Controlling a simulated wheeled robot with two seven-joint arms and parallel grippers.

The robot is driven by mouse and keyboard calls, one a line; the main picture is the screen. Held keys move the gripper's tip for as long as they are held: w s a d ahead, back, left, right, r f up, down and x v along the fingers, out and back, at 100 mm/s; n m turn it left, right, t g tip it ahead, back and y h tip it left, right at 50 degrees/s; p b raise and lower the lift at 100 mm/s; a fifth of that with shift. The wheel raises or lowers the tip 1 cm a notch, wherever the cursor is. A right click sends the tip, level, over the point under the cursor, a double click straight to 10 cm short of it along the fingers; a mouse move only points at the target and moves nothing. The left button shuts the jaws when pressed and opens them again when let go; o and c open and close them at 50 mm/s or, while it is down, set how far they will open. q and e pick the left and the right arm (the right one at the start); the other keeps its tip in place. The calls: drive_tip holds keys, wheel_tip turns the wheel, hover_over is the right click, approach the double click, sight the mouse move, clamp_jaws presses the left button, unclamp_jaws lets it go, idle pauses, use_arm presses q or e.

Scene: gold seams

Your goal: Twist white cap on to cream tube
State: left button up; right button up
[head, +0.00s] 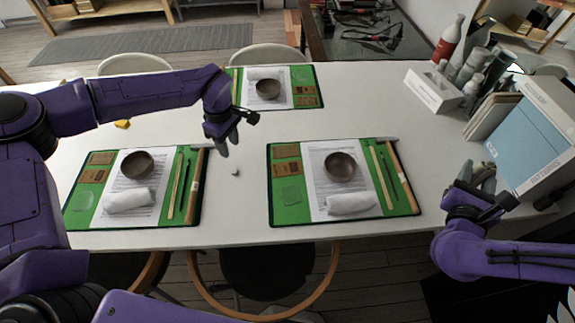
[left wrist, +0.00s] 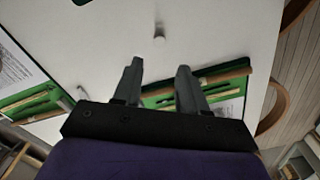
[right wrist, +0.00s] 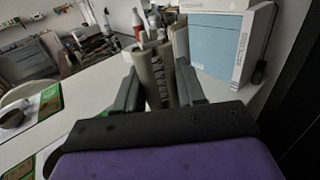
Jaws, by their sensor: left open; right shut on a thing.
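The small white cap (head: 235,172) stands on the white table between the two near place mats. It also shows in the left wrist view (left wrist: 159,34), beyond the fingertips. My left gripper (head: 227,145) is open and empty above the table, just behind the cap in the head view and apart from it. My right gripper (head: 477,178) is shut on the cream tube (right wrist: 147,78), above the table's right side. The tube is upright between the fingers in the right wrist view. The fingers partly hide it in the head view.
Green mats with bowls, rolled towels and tools lie at the left (head: 76,214), centre right (head: 284,214) and back (head: 310,92). A white holder (head: 434,90), several bottles and tubes, and a blue-and-white box (head: 535,125) stand at the right. The table around the cap is clear.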

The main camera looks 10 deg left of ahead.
drive_tip(key=shift+s+a+r, duration=0.1)
drive_tip(key=shift+r, duration=0.05)
use_arm(q)
drive_tip(key=p, duration=0.2)
hover_over(233, 172)
drive_tip(key=f, duration=0.6)
drive_tip(key=shift+w+d, duration=0.15)
drive_tip(key=shift+d, duration=0.25)
use_arm(e)
drive_tip(key=shift+r, duration=0.7)
use_arm(q)
drive_tip(key=shift+f, duration=0.35)
drive_tip(key=f, duration=0.1)
drive_tip(key=f+p, duration=0.1)
drive_tip(key=f, duration=0.2)
drive_tip(key=shift+a+f+p, duration=0.35)
drive_tip(key=shift+a, duration=0.05)
use_arm(e)
wheel_tip(233, 172, up, 2)
drive_tip(key=shift+r, duration=0.1)
use_arm(q)
drive_tip(key=shift+f, duration=0.3)
